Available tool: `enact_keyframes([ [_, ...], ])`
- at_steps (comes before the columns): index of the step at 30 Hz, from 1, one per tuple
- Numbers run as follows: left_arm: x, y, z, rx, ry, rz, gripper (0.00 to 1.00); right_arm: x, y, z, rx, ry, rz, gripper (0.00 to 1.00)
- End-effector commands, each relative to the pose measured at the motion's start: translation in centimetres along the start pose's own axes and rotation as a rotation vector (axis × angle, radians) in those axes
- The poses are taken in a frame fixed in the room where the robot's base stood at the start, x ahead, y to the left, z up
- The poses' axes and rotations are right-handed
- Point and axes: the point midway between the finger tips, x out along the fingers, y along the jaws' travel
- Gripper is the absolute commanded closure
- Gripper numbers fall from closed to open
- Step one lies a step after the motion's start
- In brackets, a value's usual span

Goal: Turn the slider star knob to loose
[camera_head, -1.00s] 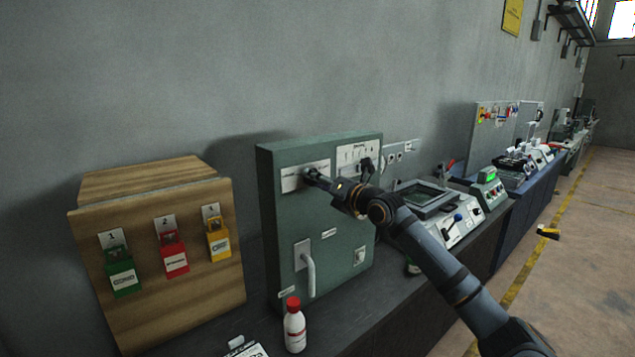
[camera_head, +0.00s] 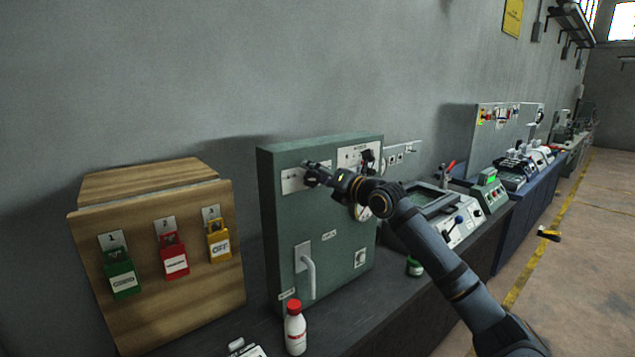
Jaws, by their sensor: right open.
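The green-grey cabinet (camera_head: 280,225) stands on the dark bench against the wall. A white label plate (camera_head: 291,181) is at the upper left of its front. My right gripper (camera_head: 311,173) is open at the right end of this plate, close to the cabinet front. A dark knob shape seems to sit there, but it blends with the fingers, so I cannot tell whether they touch it or which way it is turned. A dark control (camera_head: 367,157) sits on the upper right plate. My left gripper is not in view.
A wooden board with green (camera_head: 121,275), red (camera_head: 174,257) and yellow (camera_head: 218,241) padlocks stands at left. A white bottle with a red cap (camera_head: 295,330) stands before the cabinet, whose handle (camera_head: 309,272) sticks out. Grey consoles (camera_head: 460,227) stand to the right.

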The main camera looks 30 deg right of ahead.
Motion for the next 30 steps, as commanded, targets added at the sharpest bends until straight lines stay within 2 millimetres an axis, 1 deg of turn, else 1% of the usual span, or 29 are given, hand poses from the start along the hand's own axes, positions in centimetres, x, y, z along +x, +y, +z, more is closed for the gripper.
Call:
enact_keyframes([
  [1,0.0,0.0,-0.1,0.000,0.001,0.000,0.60,0.0,1.4,1.4,-0.003,-0.014,0.015,0.30],
  [3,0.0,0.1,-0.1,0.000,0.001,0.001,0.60,0.0,2.6,2.6,-0.003,-0.014,0.017,0.30],
  [9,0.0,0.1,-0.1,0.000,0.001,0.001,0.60,0.2,4.8,5.1,-0.004,-0.013,0.013,0.30],
  [15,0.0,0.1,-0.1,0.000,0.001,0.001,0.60,0.2,5.3,5.8,-0.004,-0.008,0.009,0.30],
  [30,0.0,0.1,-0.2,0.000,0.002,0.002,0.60,0.2,5.3,5.7,-0.005,-0.008,0.009,0.30],
])
